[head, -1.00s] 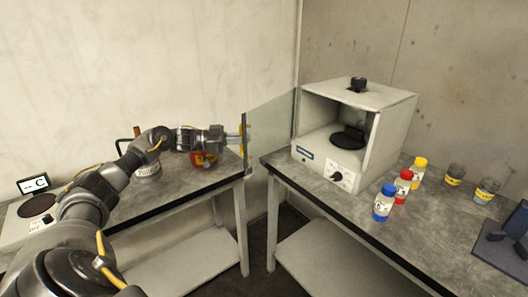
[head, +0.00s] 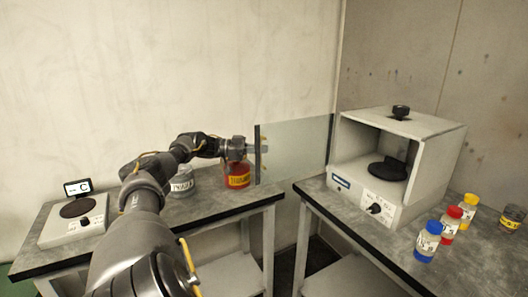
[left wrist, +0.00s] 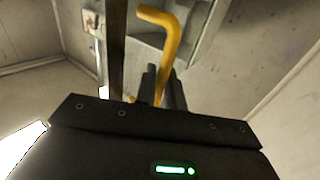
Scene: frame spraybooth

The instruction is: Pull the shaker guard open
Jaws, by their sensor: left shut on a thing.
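The shaker (head: 366,208) is a pale box with an open front on the right table. A black round platform (head: 388,170) shows inside it. Its guard (head: 298,146) is a clear panel at the box's left front edge, swung out to the left, leaving the front uncovered. A yellow handle (head: 264,149) is at the guard's far edge, and it shows large in the left wrist view (left wrist: 178,45). My left gripper (head: 254,149) is shut on the handle; its dark fingers (left wrist: 160,88) partly hide the grip. My right gripper is not in view.
A hotplate (head: 74,215) is at left. Blue (head: 428,242), red (head: 450,224) and yellow-capped (head: 468,211) bottles stand right of the shaker. A gap separates the tables.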

